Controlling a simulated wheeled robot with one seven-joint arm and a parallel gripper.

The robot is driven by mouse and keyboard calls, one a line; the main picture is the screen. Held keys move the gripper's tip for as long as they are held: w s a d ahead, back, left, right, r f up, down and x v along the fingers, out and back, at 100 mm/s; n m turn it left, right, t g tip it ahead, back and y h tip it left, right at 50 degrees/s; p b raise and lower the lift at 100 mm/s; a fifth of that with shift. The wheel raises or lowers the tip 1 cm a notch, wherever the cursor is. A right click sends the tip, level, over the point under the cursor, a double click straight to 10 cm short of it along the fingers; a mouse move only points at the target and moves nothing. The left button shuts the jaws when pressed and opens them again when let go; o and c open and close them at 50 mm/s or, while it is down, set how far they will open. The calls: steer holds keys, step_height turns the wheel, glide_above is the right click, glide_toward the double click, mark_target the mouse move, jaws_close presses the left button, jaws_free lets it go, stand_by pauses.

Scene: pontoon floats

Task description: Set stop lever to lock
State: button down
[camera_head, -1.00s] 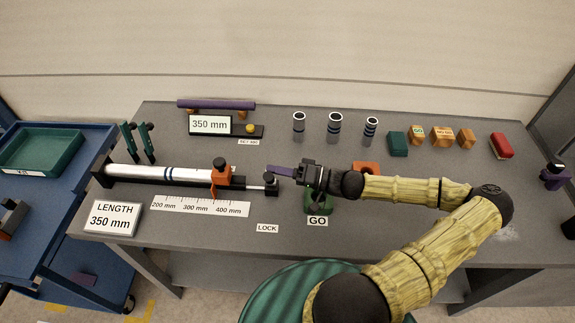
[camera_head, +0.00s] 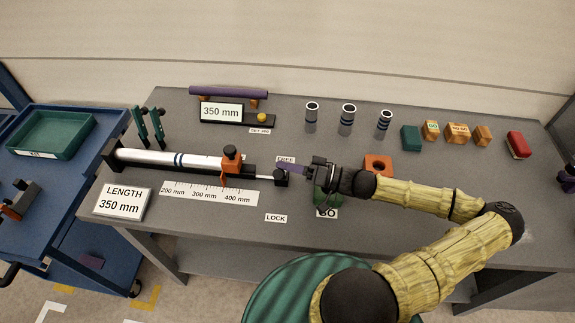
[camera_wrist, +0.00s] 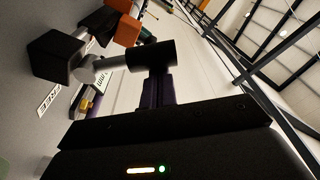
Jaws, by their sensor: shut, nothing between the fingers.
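The stop lever's black block (camera_head: 281,178) sits at the right end of the silver rod, between the FREE label (camera_head: 286,160) and the LOCK label (camera_head: 276,218). In the wrist view the block (camera_wrist: 55,56) carries a grey hub and a black cylindrical handle (camera_wrist: 150,54). My gripper (camera_head: 280,167) reaches in from the right, its purple fingers shut and empty, just behind the block. In the wrist view its fingers (camera_wrist: 160,90) point at the handle and look very close to it; I cannot tell whether they touch. The handle's direction is unclear in the head view.
The orange clamp (camera_head: 231,165) stands left of the lever, above the ruler (camera_head: 205,192). The green GO button (camera_head: 327,198) lies under my gripper, with an orange block (camera_head: 379,165) behind. Front table space around LOCK is clear.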

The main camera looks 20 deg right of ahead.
steer(key=w+r, duration=0.1)
steer(key=w+d+r+p, duration=0.1)
steer(key=w, duration=0.1)
steer(key=shift+d+r, duration=0.1)
steer(key=shift+r, duration=0.05)
steer(key=b+v, duration=0.2)
steer(key=v, duration=0.7)
steer(key=shift+s, duration=0.25)
steer(key=shift+d, duration=0.1)
